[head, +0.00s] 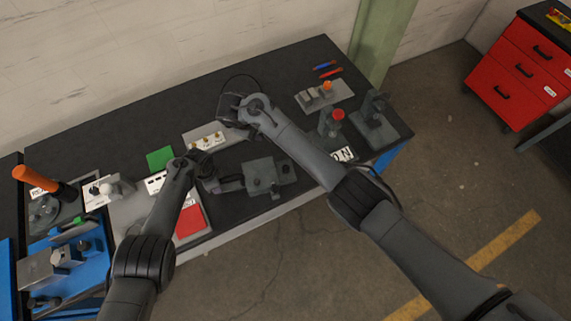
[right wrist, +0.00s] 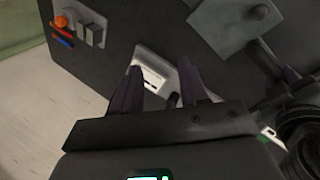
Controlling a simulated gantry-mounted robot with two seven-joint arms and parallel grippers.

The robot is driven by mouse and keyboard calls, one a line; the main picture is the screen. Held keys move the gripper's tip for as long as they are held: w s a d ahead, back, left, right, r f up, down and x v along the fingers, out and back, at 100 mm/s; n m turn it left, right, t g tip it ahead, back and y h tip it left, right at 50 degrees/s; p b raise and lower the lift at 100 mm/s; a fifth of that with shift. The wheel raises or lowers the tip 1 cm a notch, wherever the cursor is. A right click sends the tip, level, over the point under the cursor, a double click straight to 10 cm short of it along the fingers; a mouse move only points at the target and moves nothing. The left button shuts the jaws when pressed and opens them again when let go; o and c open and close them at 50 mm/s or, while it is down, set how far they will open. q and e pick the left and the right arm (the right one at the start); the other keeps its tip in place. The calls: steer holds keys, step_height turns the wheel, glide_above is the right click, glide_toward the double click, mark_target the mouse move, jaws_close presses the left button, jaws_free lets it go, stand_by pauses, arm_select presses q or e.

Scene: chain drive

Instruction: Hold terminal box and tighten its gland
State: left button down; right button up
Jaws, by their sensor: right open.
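A grey square block with dark fittings (head: 265,176) sits near the table's front edge; it looks like the terminal box, but I cannot tell for sure. A grey square part with a dark knob also shows at the top of the right wrist view (right wrist: 232,22). I cannot make out the gland. My left gripper (head: 207,168) is just left of the block; its fingers are too dark to read, and contact is unclear. My right gripper (head: 230,108) is open and empty near the table's back edge; its two fingers (right wrist: 158,85) show apart in the wrist view.
A pale tray with small brass pieces (head: 207,138) lies between the grippers. A plate with an orange knob (head: 326,92), a red-topped fixture (head: 333,120) and a dark fixture (head: 376,112) stand at right. A red pad (head: 190,221) and orange-handled lever (head: 40,177) are at left.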

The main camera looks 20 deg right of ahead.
steer(key=d+m+g+y, duration=0.1)
steer(key=d+m+y, duration=0.15)
steer(key=m, duration=0.55)
steer(key=m+g+y, duration=0.1)
steer(key=m+g, duration=0.1)
steer(key=m, duration=0.2)
glide_above(286, 167)
step_height(286, 167, down, 7)
step_height(286, 167, down, 9)
steer(key=shift+f, duration=1.15)
steer(key=shift+c, duration=0.4)
steer(key=c, duration=0.7)
